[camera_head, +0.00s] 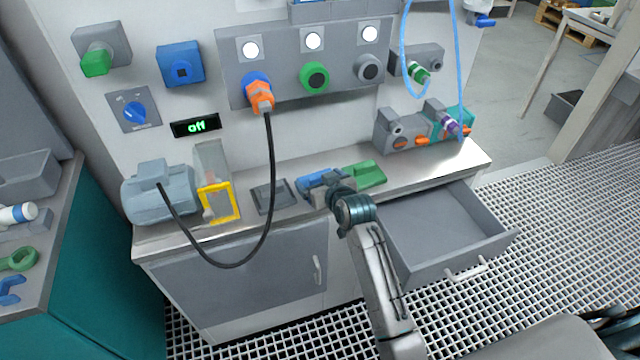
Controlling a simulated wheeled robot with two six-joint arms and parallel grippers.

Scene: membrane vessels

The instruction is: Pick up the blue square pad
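A blue pad (317,179) lies on the steel counter, between a dark grey square pad (270,196) and a green pad (364,174). Its near right part is hidden behind my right gripper (325,193). My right arm reaches in from the lower right, with the gripper at the blue pad's near side. The fingers are small and partly covered by the wrist, so I cannot tell whether they are open, shut or touching the pad. My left gripper is not in view.
An open empty drawer (440,222) juts out right of my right arm. A motor (158,192) with a yellow frame (219,203) stands at the counter's left. A black cable (270,190) hangs down in front of the counter. Grey valve blocks (392,133) stand at the back right.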

